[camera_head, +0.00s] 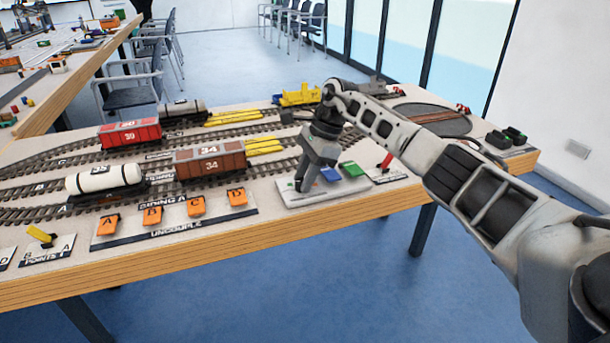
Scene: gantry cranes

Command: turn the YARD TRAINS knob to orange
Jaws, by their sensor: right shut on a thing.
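A pale control panel (345,190) sits near the table's front edge, right of the UNCOUPLE strip. It carries a blue block (331,174) and a green block (351,169). My right gripper (304,184) points down onto the left part of this panel and is shut on the knob there. The gripper covers the knob, so its pointer and colour setting cannot be seen. The panel's lettering is too small to read. My left gripper is out of view.
The UNCOUPLE strip (170,228) with several orange levers lies left of the panel. A panel with a red lever (386,160) is close on the right. Tracks with a brown wagon (211,161), a white tank wagon (104,177) and a red wagon (130,134) lie behind.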

